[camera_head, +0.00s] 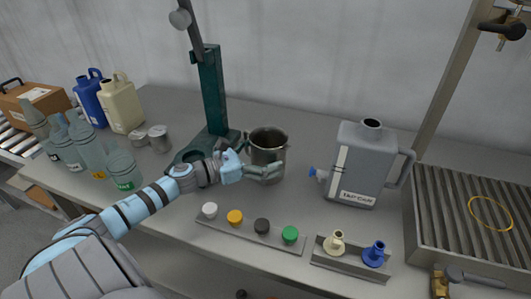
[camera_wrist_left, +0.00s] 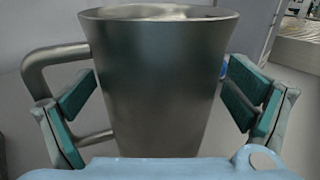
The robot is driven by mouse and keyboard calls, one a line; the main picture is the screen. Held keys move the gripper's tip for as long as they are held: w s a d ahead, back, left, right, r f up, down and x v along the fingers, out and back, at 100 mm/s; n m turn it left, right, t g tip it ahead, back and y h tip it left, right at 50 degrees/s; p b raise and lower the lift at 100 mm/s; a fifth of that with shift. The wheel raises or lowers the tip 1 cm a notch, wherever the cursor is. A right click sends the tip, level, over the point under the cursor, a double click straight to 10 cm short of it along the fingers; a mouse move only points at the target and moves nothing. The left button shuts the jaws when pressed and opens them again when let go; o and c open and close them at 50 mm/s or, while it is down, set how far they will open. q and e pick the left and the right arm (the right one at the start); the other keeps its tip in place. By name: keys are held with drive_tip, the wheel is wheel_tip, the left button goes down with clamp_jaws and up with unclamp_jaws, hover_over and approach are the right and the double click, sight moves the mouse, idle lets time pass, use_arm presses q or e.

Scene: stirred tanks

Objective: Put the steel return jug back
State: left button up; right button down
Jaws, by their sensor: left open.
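The steel jug (camera_head: 267,143) stands upright on the grey bench, right of the green stand's base. In the left wrist view the jug (camera_wrist_left: 155,85) fills the middle, with its handle (camera_wrist_left: 50,75) on the left side. My left gripper (camera_head: 266,172) is at the jug's near side. Its fingers are open, one on each side of the jug; in the left wrist view gaps show between the teal pads and the jug body, and the left pad is close to the handle. The jug's inside is mostly hidden. My right gripper is not in view.
A grey jerrycan (camera_head: 365,165) with a blue tap stands to the right. A green stand (camera_head: 211,95) rises behind. Caps on a strip (camera_head: 248,232) lie in front. Bottles (camera_head: 90,145) and metal cans (camera_head: 159,138) stand left. A ribbed tray (camera_head: 470,250) is far right.

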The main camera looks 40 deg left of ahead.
use_arm(q)
drive_tip(key=shift+r, duration=0.15)
drive_tip(key=p+v, duration=0.7)
drive_tip(key=v, duration=0.4)
drive_tip(key=shift+s+a+r+p, duration=0.15)
drive_tip(key=shift+s+p, duration=0.1)
drive_tip(key=shift+p, duration=0.1)
drive_tip(key=shift+s+a, duration=0.15)
drive_tip(key=shift+s, duration=0.1)
drive_tip(key=shift+f, duration=0.25)
